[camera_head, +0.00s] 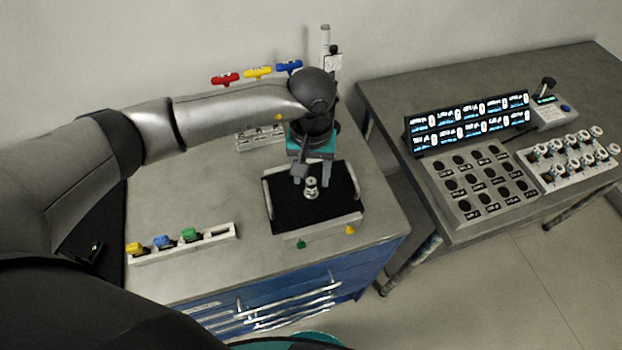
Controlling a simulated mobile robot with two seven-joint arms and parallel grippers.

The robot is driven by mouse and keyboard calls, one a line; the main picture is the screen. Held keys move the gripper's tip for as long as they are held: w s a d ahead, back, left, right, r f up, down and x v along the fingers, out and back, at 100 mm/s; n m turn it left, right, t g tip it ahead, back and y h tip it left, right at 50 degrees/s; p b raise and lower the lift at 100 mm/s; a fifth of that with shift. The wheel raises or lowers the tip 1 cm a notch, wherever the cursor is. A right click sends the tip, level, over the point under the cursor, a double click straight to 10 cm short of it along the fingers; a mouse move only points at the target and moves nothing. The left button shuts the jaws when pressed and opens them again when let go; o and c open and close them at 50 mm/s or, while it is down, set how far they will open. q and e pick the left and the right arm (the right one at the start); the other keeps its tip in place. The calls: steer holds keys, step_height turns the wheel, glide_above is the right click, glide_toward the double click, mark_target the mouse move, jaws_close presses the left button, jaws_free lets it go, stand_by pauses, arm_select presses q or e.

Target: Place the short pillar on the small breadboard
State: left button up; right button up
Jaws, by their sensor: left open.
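A small silver pillar (311,188) stands upright on the black breadboard (340,208), near its middle. The breadboard has pale rails along its sides and a pale front edge. My left gripper (312,178) points down over the breadboard, its fingers apart just above and around the top of the pillar. It is open; I cannot tell whether a finger touches the pillar. The gripper hides part of the breadboard's back edge. My right gripper is not in view.
A rack with yellow, blue and green pieces (182,244) lies at the bench's front left. Red, yellow and blue handles (258,72) and a vertical post (326,50) stand behind my arm. A second table (380,92) at right holds a display panel (468,122) and trays.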

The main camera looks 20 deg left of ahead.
mark_target(311, 181)
arm_select(q)
step_height(311, 181, up, 10)
steer(key=b, duration=0.1)
steer(key=shift+f, duration=0.15)
stand_by(0.5)
